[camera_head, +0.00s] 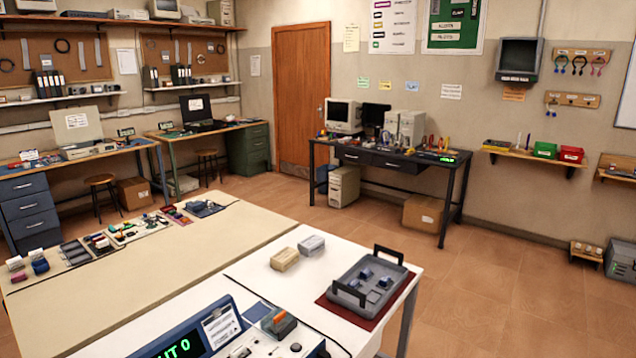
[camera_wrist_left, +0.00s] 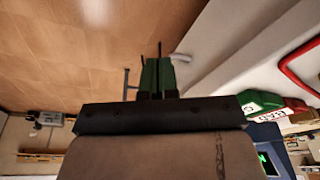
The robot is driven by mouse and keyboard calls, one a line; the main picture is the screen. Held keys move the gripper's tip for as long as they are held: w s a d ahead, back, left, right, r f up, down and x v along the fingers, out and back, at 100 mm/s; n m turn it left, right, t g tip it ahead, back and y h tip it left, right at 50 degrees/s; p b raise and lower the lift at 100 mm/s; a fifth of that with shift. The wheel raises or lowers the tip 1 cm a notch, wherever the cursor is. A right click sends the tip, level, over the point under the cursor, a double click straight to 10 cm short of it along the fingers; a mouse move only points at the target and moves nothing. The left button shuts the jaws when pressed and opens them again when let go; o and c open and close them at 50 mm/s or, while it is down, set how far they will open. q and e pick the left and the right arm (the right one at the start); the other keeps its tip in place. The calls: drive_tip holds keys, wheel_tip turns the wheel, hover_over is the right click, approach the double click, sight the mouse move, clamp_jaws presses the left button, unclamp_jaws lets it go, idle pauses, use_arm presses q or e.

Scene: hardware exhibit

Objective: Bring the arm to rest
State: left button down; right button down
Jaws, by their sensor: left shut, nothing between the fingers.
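My left gripper (camera_wrist_left: 157,70) shows in the left wrist view as two green fingers held close together, pointing up in the picture. It is shut with nothing between the fingers and touches no object. A dark bar crosses the view below the fingers. Neither arm shows in the head view, and my right gripper is in no view.
In the head view, a white table holds a grey tray (camera_head: 345,289) with small blue parts, on a red mat, two small blocks (camera_head: 285,259) (camera_head: 311,245) and a device with a green display (camera_head: 180,346). The tiled floor (camera_head: 510,290) at right is clear.

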use_arm(q)
drive_tip(key=s+f+g+b, duration=0.1)
drive_tip(key=s+f, duration=0.2)
drive_tip(key=f, duration=0.6)
drive_tip(key=s+f, duration=0.3)
drive_tip(key=f, duration=0.5)
drive_tip(key=s+a+f+b, duration=0.1)
drive_tip(key=s+a+f, duration=0.2)
drive_tip(key=s+f, duration=0.8)
drive_tip(key=shift+s+f+g+b, duration=0.15)
drive_tip(key=shift+s+g+b, duration=0.25)
drive_tip(key=shift+s, duration=0.45)
